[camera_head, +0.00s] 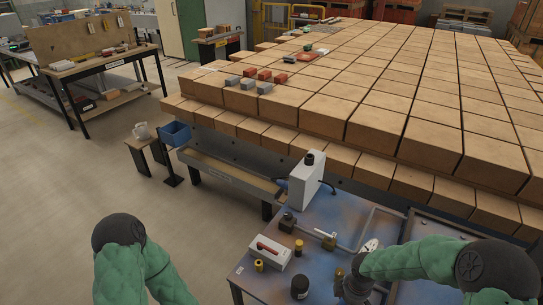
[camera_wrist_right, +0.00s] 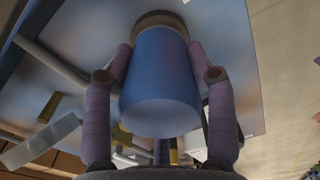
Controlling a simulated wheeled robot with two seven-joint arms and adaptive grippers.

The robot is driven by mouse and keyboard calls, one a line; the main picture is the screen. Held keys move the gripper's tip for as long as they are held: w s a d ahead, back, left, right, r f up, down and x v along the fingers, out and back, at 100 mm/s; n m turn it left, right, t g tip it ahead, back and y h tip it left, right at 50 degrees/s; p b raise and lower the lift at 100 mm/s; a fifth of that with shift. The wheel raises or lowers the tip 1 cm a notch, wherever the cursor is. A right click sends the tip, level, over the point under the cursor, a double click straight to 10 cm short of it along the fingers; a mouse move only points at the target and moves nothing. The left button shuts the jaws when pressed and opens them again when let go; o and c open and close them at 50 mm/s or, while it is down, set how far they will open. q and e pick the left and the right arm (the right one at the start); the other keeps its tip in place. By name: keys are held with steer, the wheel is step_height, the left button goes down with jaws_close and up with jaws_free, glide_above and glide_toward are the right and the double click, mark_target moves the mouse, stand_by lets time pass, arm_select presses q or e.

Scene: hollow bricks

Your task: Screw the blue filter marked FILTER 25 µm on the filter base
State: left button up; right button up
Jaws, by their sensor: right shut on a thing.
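A plain blue tapered cylinder, the blue filter (camera_wrist_right: 160,85), is between the two fingers of my right gripper (camera_wrist_right: 158,52) in the right wrist view. The fingers press on its sides, and its broad end faces the camera. No marking is readable on it. A tan ring (camera_wrist_right: 162,18) shows at its far end; I cannot tell whether this is the filter base or part of the filter. In the head view my right gripper (camera_head: 354,288) is low over the blue table, mostly hidden by my arm, and the filter is hidden. My left gripper is outside both views.
The blue table (camera_head: 328,212) carries a white box with a red handle (camera_head: 268,252), a black cylinder (camera_head: 300,287), small brass cylinders (camera_head: 259,265), a round gauge (camera_head: 370,246) and a tall white unit (camera_head: 304,187). Stacked bricks (camera_head: 410,145) stand behind.

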steer(key=shift+f+m+b, duration=0.15)
steer(key=shift+m+b, duration=0.4)
steer(key=shift+m, duration=0.05)
steer(key=shift+m+b, duration=0.45)
steer(key=shift+m, duration=0.35)
steer(key=shift+m+b, duration=0.55)
steer(key=shift+m, duration=0.15)
steer(key=shift+m+b, duration=0.35)
steer(key=shift+m, duration=0.45)
